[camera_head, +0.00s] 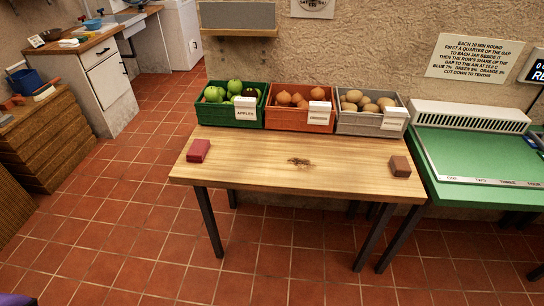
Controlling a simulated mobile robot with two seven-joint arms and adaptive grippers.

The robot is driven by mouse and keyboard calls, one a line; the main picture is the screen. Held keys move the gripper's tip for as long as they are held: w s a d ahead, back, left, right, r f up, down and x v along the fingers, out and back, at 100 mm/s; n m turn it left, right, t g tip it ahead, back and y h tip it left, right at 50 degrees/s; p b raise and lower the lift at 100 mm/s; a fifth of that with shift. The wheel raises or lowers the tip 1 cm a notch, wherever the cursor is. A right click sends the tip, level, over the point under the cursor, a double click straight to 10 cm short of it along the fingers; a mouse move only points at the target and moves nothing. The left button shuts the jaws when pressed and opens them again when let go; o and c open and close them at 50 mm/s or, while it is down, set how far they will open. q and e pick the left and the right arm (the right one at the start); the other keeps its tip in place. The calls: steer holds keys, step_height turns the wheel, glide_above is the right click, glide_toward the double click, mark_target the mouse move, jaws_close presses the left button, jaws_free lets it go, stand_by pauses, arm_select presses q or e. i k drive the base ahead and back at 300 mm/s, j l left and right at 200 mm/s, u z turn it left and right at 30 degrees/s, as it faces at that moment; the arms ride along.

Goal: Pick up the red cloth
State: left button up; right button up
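A small, dark red, block-shaped thing (198,150), which may be the folded red cloth, lies near the left edge of the wooden table (250,160). It lies flat with nothing on top of it. I cannot tell its material from here. A brown-red block (400,166) lies near the table's right edge.
Green (231,116), orange (285,126) and grey (350,126) crates of produce stand along the table's back. The table's middle and front are clear. A green table (460,175) adjoins at the right. A counter (95,50) stands at the left; tiled floor lies in front.

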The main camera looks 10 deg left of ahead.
mark_target(199, 148)
steer(key=i+j+z, duration=0.15)
steer(key=j+z, duration=0.15)
steer(key=j, duration=0.5)
steer(key=i+j+z, duration=0.1)
steer(key=j+z, duration=0.2)
steer(key=j, duration=0.5)
